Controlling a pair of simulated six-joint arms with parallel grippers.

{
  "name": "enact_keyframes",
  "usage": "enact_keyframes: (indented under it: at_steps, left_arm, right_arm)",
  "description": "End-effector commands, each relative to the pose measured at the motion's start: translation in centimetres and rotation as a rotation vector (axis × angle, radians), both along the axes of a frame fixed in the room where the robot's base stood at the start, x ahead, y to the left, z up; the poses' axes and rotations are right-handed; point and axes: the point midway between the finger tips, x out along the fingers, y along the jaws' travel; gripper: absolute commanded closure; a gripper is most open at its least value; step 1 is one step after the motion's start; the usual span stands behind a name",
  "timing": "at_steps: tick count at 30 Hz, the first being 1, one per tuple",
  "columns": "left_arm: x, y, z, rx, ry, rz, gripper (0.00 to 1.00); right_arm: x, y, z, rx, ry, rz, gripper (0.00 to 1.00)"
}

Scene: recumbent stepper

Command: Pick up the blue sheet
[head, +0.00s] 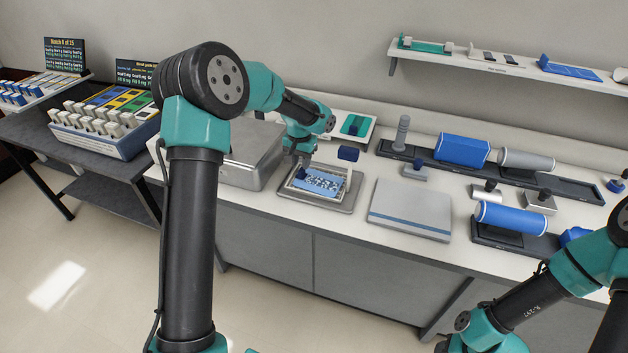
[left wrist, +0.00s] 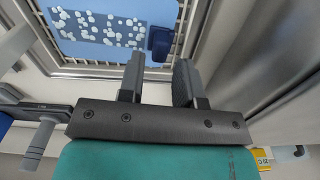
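The blue sheet (head: 322,181), covered with white blotches, lies in a light frame on a grey tray (head: 315,200). In the left wrist view the sheet (left wrist: 90,32) fills the upper left, with a dark blue tab (left wrist: 160,42) at its edge. The tab also shows at the sheet's left end in the head view (head: 300,173). My left gripper (head: 301,160) is over that end of the frame. Its fingers (left wrist: 159,65) are apart with nothing seen between them; the tab lies just beyond the tips. My right gripper is out of view.
A grey metal box (head: 250,155) stands left of the tray, close to my left gripper. A flat grey plate (head: 410,208) lies to the right. A dark blue block (head: 348,153) is behind the tray. Blue and grey rollers (head: 463,150) rest on a dark rack farther right.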

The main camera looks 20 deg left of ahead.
Motion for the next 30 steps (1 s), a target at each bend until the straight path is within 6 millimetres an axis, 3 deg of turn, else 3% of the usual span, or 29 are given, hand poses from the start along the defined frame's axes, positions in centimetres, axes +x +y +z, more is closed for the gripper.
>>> enact_keyframes:
  at_steps: [10, 26, 30]
  left_arm:
    - [0.1, 0.1, -4.3, 0.000, 0.002, 0.000, 0.68]
    - [0.1, 0.1, -4.5, 0.000, 0.001, 0.000, 0.68]
    - [0.1, 0.1, -4.5, 0.000, 0.001, 0.000, 0.81]
  right_arm:
    - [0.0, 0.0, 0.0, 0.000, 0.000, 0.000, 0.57]
    - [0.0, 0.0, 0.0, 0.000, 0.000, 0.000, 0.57]
    - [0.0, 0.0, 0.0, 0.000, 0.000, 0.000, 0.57]
